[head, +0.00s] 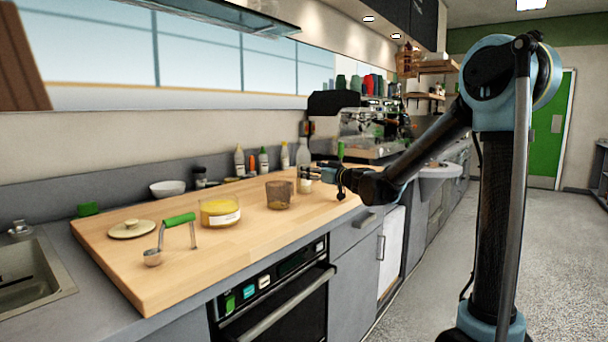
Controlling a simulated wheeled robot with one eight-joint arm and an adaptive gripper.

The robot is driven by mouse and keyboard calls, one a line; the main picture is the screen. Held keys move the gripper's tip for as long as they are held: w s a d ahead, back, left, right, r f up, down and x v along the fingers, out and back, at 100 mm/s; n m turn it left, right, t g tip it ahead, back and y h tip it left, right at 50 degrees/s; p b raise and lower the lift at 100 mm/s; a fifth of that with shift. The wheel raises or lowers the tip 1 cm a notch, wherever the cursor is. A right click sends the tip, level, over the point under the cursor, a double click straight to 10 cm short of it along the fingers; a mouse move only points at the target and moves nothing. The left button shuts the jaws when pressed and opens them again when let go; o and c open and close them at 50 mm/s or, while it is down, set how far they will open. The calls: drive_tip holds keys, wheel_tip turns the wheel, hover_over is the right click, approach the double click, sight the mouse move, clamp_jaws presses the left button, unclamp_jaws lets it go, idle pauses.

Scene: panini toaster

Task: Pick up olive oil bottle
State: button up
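Several bottles stand in a row along the back wall of the counter. They include a pale one with a yellow cap (239,161), a dark green one (263,161), a yellow-capped one (285,157) and a clear pale one (303,156). They are too small for me to tell which is the olive oil bottle. My gripper (308,173) points left over the right end of the wooden board, in front of the clear pale bottle in the picture. Its fingers look apart. I see nothing clearly held, and cannot tell whether it touches that bottle.
A white bowl (167,188) stands behind. A coffee machine (362,130) stands beyond.

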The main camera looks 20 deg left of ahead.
sight(306, 142)
drive_tip(key=shift+x, duration=2.65)
drive_tip(key=shift+w+d+r, duration=0.1)
drive_tip(key=shift+w+r, duration=0.05)
drive_tip(key=shift+r, duration=0.05)
drive_tip(key=c, duration=1.4)
drive_tip(key=shift+o, duration=0.2)
drive_tip(key=shift+r, duration=0.1)
wheel_tip(306, 142, up, 10)
drive_tip(key=shift+f, duration=0.1)
drive_tip(key=o, duration=0.4)
drive_tip(key=c, duration=0.4)
